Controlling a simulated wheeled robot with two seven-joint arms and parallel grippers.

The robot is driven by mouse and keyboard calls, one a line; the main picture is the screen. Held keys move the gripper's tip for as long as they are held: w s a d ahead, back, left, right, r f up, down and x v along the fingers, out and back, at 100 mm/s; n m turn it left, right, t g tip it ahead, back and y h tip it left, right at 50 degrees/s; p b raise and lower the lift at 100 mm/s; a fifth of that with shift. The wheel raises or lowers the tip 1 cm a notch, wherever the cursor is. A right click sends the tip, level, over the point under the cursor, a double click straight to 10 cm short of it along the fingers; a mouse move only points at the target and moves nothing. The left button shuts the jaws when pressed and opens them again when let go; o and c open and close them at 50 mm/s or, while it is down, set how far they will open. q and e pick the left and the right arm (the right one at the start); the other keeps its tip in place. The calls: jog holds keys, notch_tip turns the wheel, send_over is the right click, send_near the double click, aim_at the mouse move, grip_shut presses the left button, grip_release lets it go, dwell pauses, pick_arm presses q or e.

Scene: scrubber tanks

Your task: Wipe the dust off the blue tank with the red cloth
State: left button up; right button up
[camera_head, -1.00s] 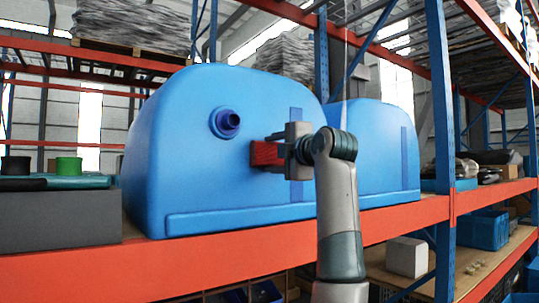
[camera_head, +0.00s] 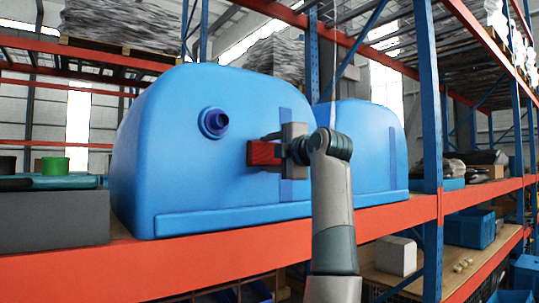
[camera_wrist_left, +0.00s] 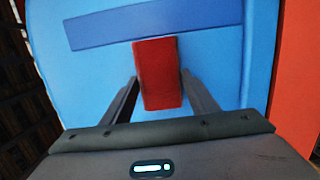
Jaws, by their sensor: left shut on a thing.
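The large blue tank (camera_head: 170,160) sits on the rack shelf, with a dark blue round spout (camera_head: 213,123) on its front. My left gripper (camera_head: 275,153) is in front of the tank's right part, beside the dark blue vertical strip. It is shut on the red cloth (camera_head: 260,154), a small block-like piece. In the left wrist view the red cloth (camera_wrist_left: 157,75) sits between the two dark fingers, against or close to the blue face; I cannot tell if it touches. I cannot make out dust on the tank. My right gripper is not in view.
A second blue tank (camera_head: 365,150) stands to the right. The orange shelf beam (camera_head: 220,255) runs below, and a blue rack post (camera_head: 430,120) stands right.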

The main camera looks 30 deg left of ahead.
aim_at(255, 154)
pick_arm(q)
jog(key=shift+a, duration=0.1)
jog(key=shift+s+a+f+b, duration=0.1)
jog(key=shift+s+f+b, duration=0.05)
jog(key=shift+s+b, duration=0.25)
jog(key=shift+s+a+f+b, duration=0.1)
jog(key=shift+s+b, duration=0.15)
jog(key=shift+b, duration=0.2)
jog(key=shift+s+a+b, duration=0.25)
jog(key=shift+s+b, duration=0.3)
jog(key=shift+s, duration=0.1)
jog(key=shift+s+a+r, duration=0.2)
jog(key=shift+s, duration=0.2)
jog(key=shift+s+a+f+b, duration=0.15)
jog(key=shift+s+a+b, duration=0.1)
jog(key=shift+s+b, duration=0.55)
jog(key=shift+s+a+b, duration=0.2)
jog(key=shift+s+b, duration=0.25)
jog(key=shift+b, duration=0.05)
jog(key=shift+s+a+b, duration=0.2)
jog(key=shift+s+b, duration=0.25)
